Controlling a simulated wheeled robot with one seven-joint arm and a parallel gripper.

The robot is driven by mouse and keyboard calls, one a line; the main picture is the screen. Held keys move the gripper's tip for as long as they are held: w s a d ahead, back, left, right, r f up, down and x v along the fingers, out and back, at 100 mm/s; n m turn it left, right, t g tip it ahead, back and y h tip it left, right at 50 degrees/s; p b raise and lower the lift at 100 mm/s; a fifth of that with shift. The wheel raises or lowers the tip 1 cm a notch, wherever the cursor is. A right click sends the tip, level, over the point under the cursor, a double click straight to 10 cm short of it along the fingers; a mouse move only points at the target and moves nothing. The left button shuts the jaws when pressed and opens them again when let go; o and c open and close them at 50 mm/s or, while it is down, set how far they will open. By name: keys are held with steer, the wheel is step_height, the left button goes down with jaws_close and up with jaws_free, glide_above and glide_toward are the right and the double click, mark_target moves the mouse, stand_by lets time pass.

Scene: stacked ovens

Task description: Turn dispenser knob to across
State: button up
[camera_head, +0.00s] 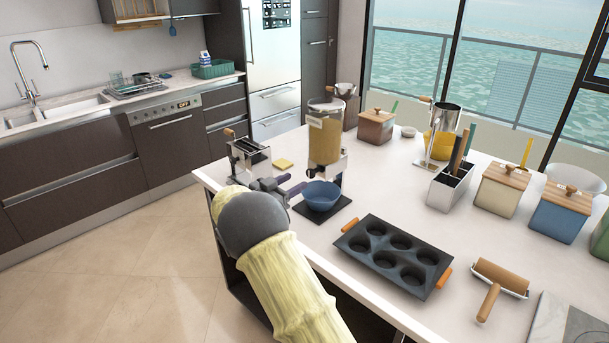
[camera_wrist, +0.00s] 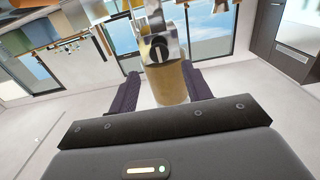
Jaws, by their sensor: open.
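The dispenser (camera_head: 325,138) stands on the counter, a clear cylinder of tan contents on a metal stand. Below it is a blue bowl (camera_head: 322,194) on a dark base. In the wrist view the dispenser (camera_wrist: 170,85) appears between my two finger pads, beyond them. Its round dark knob (camera_wrist: 159,50) has a light mark that runs upright in that picture. In the head view I cannot make out the knob. My gripper (camera_head: 291,183), with purple finger pads, is beside the dispenser on its left. The gripper (camera_wrist: 165,92) is open, with nothing seen held.
A metal pasta machine (camera_head: 249,155) and a yellow sponge-like block (camera_head: 283,163) are close left of the dispenser. A dark muffin tray (camera_head: 395,254) lies in front, right of my arm. A utensil holder (camera_head: 450,187) and canisters (camera_head: 505,188) stand to the right.

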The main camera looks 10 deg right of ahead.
mark_target(309, 173)
steer(key=x, duration=0.5)
steer(key=shift+w+d, duration=0.25)
steer(key=shift+d, duration=0.1)
steer(key=shift+s+a, duration=0.1)
steer(key=shift+a, duration=0.1)
steer(key=shift+d, duration=0.2)
steer(key=c, duration=0.9)
